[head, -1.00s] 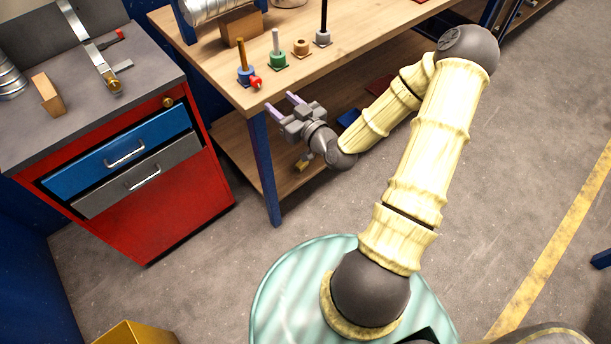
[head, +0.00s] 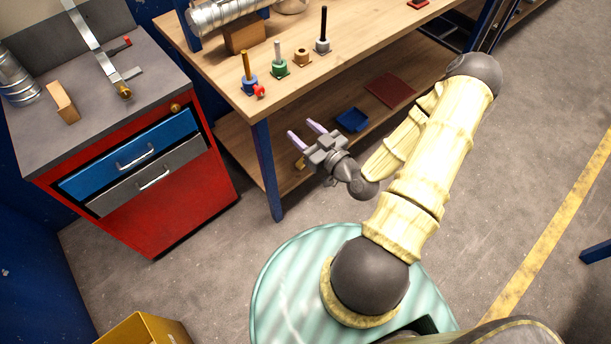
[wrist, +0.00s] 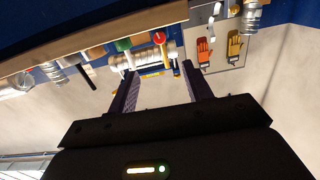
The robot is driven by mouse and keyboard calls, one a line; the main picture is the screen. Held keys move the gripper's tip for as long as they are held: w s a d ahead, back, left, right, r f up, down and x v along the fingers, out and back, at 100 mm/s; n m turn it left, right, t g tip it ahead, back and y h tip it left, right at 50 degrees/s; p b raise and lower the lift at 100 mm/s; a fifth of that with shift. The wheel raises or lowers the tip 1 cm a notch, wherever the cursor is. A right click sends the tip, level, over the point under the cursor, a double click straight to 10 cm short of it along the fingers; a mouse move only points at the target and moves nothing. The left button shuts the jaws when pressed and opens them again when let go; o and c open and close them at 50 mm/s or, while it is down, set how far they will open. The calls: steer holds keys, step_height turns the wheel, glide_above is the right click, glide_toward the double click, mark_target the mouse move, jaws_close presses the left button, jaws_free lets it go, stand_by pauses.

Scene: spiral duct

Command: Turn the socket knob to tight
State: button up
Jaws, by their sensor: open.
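The blue socket (head: 250,87) stands at the near left corner of the wooden workbench, with a brass-coloured rod upright in it. A small red knob (head: 258,91) sits on its side, close to the bench edge. The red knob also shows in the wrist view (wrist: 159,38), beyond the fingers. My gripper (head: 303,131) is open and empty, in front of the bench edge and apart from the knob, to its lower right in the head view. In the wrist view both fingers (wrist: 160,82) are spread with nothing between them. The knob's marking cannot be read.
The bench (head: 350,45) also bears a green socket (head: 279,68), a tan ring (head: 302,57), a grey socket with a black rod (head: 322,45) and a metal duct (head: 225,10). A red cabinet (head: 190,208) stands left. A blue tray (head: 352,120) lies on the lower shelf.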

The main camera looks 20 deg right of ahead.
step_height(320, 180, down, 7)
steer(key=a+n+g+b, duration=0.3)
steer(key=g, duration=0.5)
steer(key=s+a+r+m+g+h+b, duration=0.3)
steer(key=s+r+m+g+h+b, duration=0.2)
steer(key=s+r, duration=0.3)
steer(key=s+m+g, duration=0.1)
steer(key=s, duration=0.2)
steer(key=shift+r+h+b, duration=0.3)
steer(key=shift+b, duration=0.1)
stand_by(0.5)
